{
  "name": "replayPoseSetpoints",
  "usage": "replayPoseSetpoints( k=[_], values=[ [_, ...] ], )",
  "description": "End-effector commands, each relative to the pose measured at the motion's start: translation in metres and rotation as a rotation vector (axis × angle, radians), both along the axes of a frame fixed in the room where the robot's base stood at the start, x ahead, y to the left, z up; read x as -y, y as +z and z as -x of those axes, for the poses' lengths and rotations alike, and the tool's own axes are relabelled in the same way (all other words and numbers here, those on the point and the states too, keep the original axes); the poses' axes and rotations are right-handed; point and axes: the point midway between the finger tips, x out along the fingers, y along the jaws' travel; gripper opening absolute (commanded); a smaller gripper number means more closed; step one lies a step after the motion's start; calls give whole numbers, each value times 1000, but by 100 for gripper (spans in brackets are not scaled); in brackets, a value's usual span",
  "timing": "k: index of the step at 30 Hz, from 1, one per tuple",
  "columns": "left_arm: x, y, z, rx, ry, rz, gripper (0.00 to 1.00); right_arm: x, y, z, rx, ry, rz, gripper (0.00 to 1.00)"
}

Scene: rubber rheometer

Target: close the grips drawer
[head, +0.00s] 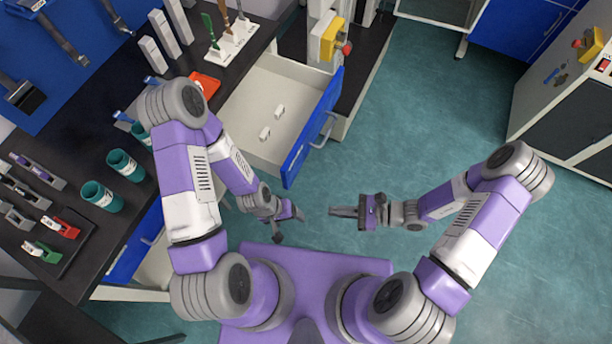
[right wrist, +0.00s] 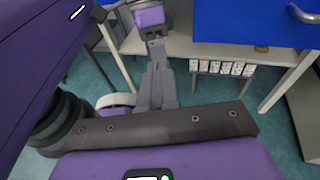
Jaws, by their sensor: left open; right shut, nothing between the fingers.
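The open drawer (head: 248,114) is pulled out of the bench at upper centre in the head view. It has a pale tray, a blue front (head: 301,150) and a grey bar handle (head: 324,131). Two small white pieces (head: 265,134) lie inside it. My left gripper (head: 291,226) is open and empty, below the drawer front's near corner and apart from it. My right gripper (head: 332,211) is shut and empty, to the right of the left one, also clear of the drawer. In the right wrist view a blue front (right wrist: 250,22) with a handle shows at upper right.
The dark bench top (head: 135,215) on the left holds teal cups (head: 101,196), an orange-red item (head: 205,84) and a rack of coloured-handled tools (head: 232,42). A machine with a yellow part (head: 332,39) stands behind the drawer. The teal floor (head: 430,120) on the right is clear.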

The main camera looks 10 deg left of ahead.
Motion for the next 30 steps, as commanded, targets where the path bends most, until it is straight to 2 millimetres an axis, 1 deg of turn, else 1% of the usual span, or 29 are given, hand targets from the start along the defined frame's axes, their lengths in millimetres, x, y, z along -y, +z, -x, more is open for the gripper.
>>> replayPoseSetpoints(
  k=[1,4,6,8,11,14,24,27,30],
  values=[
    [0,-11,0,0,0,0,78,5,-4,-18,-8,-91,-57,0],
    [0,-18,0,0,0,0,78,15,1,-45,-7,-223,-142,0],
    [0,-20,0,0,0,0,78,20,4,-57,-3,-283,-177,0],
    [0,-21,0,1,0,0,78,22,6,-63,-1,-310,-195,0],
    [0,-22,0,1,-1,0,78,17,8,-69,2,-327,-207,0],
    [0,-25,0,1,-1,0,78,3,8,-73,2,-324,-208,0],
    [0,-39,0,1,0,0,78,-66,7,-94,2,-320,-206,0],
    [0,-44,0,1,0,0,78,-83,7,-99,1,-319,-205,0],
    [0,-47,0,0,0,0,78,-96,7,-103,1,-321,-205,0]
  ],
)
